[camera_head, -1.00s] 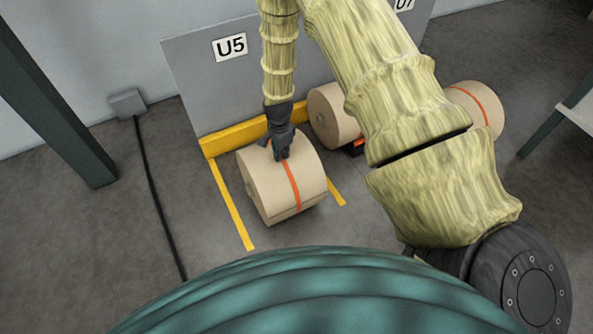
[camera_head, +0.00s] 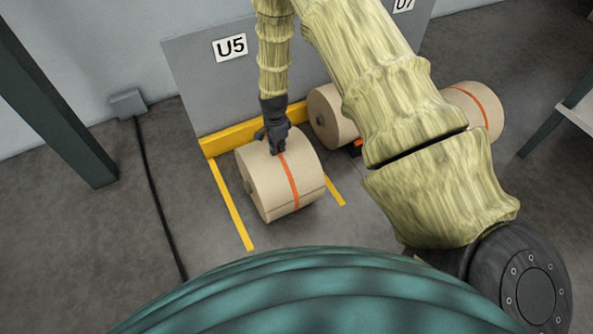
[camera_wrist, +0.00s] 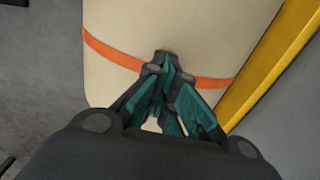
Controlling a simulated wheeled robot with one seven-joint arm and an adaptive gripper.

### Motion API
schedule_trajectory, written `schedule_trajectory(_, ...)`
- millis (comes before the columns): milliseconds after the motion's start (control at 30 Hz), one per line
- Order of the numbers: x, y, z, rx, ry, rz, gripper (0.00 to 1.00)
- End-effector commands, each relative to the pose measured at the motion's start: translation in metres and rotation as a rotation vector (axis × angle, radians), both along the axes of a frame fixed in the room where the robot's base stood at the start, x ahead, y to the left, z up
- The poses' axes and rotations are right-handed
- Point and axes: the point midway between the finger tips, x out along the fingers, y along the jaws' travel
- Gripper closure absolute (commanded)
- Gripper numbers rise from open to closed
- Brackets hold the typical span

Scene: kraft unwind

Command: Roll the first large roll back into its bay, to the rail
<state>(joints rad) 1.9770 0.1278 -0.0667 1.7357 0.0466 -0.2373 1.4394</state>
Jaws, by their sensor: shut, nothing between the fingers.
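The large kraft roll (camera_head: 263,178) with an orange band lies on the floor in the U5 bay, between two yellow floor lines. A narrow gap, if any, separates it from the yellow rail (camera_head: 228,138) at the foot of the grey panel; I cannot tell whether they touch. My gripper (camera_head: 277,151) is shut and empty, its tips at the top of the roll near the orange band. In the wrist view the closed fingertips (camera_wrist: 165,62) sit over the band on the roll (camera_wrist: 185,25), and the rail (camera_wrist: 275,62) runs along the right.
The grey panel carries a U5 sign (camera_head: 230,47). Two more rolls stand to the right, one beside the bay (camera_head: 331,115) and one partly behind my arm (camera_head: 480,105). A black cable (camera_head: 151,190) and a dark green post (camera_head: 60,110) are on the left.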

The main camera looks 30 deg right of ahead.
Motion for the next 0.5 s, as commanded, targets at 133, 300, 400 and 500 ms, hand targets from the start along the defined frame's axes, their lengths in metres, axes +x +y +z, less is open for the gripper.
schedule_trajectory(133,0.004,0.000,-0.002,0.000,0.004,0.000,1.00)
schedule_trajectory(300,0.013,-0.001,-0.001,-0.001,0.003,0.001,1.00)
schedule_trajectory(400,0.015,-0.001,-0.001,0.000,0.004,0.000,1.00)
schedule_trajectory(500,0.016,-0.001,-0.001,0.000,0.004,0.000,1.00)
